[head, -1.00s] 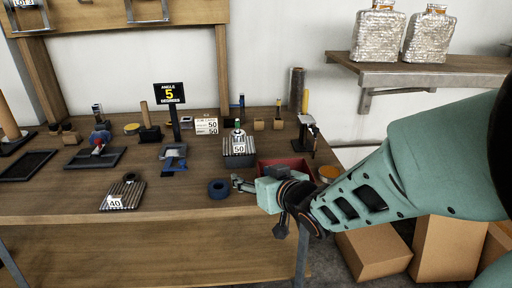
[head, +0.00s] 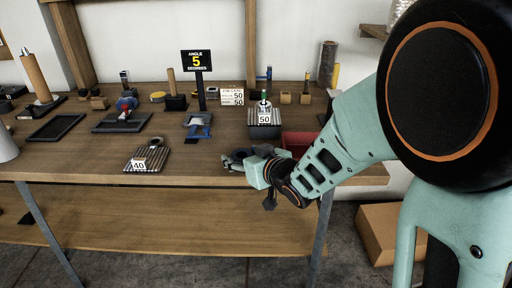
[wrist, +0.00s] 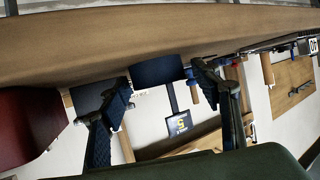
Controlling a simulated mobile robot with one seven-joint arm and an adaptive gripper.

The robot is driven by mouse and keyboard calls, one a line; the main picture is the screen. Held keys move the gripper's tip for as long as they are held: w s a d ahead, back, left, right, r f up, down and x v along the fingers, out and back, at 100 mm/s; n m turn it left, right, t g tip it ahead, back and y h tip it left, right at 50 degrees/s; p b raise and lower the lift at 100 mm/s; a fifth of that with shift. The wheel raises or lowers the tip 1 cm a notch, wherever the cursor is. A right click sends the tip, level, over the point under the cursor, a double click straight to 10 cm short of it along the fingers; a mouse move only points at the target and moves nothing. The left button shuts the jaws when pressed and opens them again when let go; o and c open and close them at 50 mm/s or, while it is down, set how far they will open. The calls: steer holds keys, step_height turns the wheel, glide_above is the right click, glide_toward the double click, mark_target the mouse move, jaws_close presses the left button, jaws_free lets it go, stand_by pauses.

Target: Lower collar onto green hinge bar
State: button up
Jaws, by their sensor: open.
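The dark blue collar (wrist: 158,70) lies on the workbench and shows between my fingers in the wrist view. In the head view it is mostly hidden by my gripper (head: 238,158), which is low at the bench's front edge. The wrist view shows my gripper (wrist: 160,88) with its two dark fingers spread, one on each side of the collar. I cannot tell if either finger touches it. A small upright green-topped piece (head: 263,96) stands at the ribbed block marked 50 (head: 264,118); I cannot tell if it is the green hinge bar.
A red bin (head: 299,143) is close right of my gripper; it also shows in the wrist view (wrist: 28,125). A ribbed plate marked 40 (head: 147,158) lies to the left. An angle sign (head: 197,62) stands behind. The bench front (head: 205,172) between is clear.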

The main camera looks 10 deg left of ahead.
steer(key=shift+w+a+f, duration=0.15)
steer(key=shift+w+a, duration=0.15)
steer(key=shift+w, duration=0.1)
steer(key=c, duration=1.2)
steer(key=shift+r, duration=0.2)
steer(key=shift+c, duration=0.2)
